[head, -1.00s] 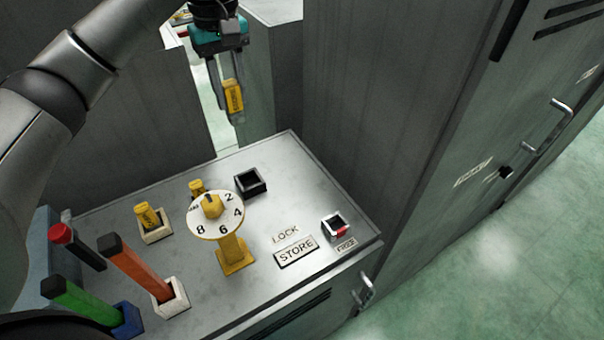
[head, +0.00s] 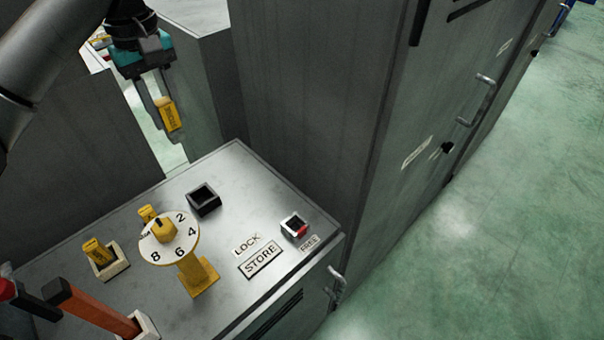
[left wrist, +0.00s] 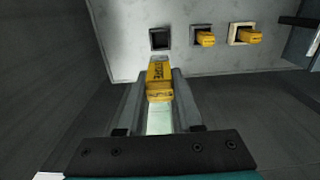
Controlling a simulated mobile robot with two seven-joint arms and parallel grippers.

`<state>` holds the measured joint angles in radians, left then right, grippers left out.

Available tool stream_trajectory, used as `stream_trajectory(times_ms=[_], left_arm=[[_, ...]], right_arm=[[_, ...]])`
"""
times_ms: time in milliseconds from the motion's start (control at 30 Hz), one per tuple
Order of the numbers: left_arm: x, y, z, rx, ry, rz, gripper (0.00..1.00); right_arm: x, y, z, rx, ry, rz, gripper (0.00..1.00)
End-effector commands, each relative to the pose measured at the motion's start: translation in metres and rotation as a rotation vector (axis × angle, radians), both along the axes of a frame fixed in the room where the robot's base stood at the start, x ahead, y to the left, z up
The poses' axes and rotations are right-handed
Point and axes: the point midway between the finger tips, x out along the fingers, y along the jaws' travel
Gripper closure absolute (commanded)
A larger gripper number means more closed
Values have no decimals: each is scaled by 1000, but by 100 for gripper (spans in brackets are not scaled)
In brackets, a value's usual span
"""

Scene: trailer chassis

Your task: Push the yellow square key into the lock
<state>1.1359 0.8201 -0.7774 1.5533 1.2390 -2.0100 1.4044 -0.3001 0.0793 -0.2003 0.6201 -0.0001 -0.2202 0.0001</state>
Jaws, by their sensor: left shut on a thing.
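My left gripper (head: 170,122) is shut on a yellow square key (head: 169,115), with dark lettering on its side. It holds the key in the air behind the cabinet's back edge. In the left wrist view the key (left wrist: 160,80) sits between the fingers (left wrist: 159,92), in line with an empty dark square socket (left wrist: 160,38). In the head view that black socket (head: 203,200) stands near the cabinet top's back corner. A white-rimmed socket with a red mark (head: 295,227) stands at the right, beside the LOCK (head: 247,243) and FREE labels. The right gripper is out of view.
The grey cabinet top (head: 225,265) carries a numbered dial (head: 169,238) on a yellow post, two other yellow keys (head: 96,252) in sockets, and an orange bar (head: 90,308) at front left. A tall grey cabinet (head: 300,90) rises behind. Green floor is clear at right.

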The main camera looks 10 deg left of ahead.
Motion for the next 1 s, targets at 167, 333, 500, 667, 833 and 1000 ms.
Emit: stream_trajectory(times_ms=[167,333,500,667,833,1000], left_arm=[[0,-1,0,1,-1,-4,100],[-6,-15,-11,9,-12,-91,100],[-27,-49,-35,24,-26,-310,100],[-58,-83,-61,24,-25,-545,100],[-91,-108,-82,14,-13,-739,100],[-111,-120,-92,2,-4,-843,100]], right_arm=[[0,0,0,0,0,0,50],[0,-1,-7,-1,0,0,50],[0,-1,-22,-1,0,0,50],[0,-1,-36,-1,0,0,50],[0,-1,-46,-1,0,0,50],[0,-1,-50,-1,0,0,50]])
